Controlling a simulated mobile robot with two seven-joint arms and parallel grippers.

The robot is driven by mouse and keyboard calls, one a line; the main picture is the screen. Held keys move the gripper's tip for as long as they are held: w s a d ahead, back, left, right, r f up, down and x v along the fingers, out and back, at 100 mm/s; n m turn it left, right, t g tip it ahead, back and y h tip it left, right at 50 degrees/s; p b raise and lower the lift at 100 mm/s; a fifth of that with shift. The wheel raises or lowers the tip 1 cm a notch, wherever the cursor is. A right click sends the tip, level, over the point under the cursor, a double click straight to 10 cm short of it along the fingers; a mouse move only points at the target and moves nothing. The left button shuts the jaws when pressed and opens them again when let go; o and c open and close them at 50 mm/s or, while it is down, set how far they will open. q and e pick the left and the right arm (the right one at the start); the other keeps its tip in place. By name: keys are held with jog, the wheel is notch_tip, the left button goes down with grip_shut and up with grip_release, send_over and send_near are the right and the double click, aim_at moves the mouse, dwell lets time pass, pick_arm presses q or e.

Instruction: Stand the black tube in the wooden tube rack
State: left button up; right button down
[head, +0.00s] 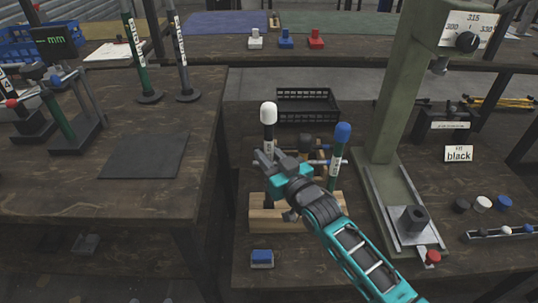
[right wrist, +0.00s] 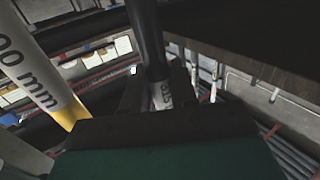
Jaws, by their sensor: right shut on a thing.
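The black tube (head: 268,136) has a white cap and a pale label, and it stands about upright above the wooden tube rack (head: 262,220). My right gripper (head: 268,160) is shut on it below the cap. The tube also runs between the fingers in the right wrist view (right wrist: 147,40). The gripper and wrist hide the lower tube and much of the rack, so I cannot tell whether its foot is in a hole. A green tube with a blue cap (head: 338,157) stands upright at the rack's right side. My left gripper is not in view.
A grey press (head: 385,135) stands right of the rack. A black crate (head: 307,104) lies behind, and a small blue-topped block (head: 261,258) lies in front. Several caps lie at the right. The left table (head: 100,205) carries upright rods and a dark mat (head: 145,157).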

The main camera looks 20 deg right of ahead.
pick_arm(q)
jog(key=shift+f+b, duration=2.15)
pick_arm(e)
notch_tip(320, 180, down, 6)
jog(key=shift+f, duration=0.15)
jog(key=c, duration=0.8)
grip_release()
pick_arm(q)
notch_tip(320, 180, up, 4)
jog(key=p, duration=0.3)
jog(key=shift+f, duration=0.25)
pick_arm(e)
jog(key=v, duration=1.3)
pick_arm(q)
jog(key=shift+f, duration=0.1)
pick_arm(e)
jog(key=shift+a, duration=0.1)
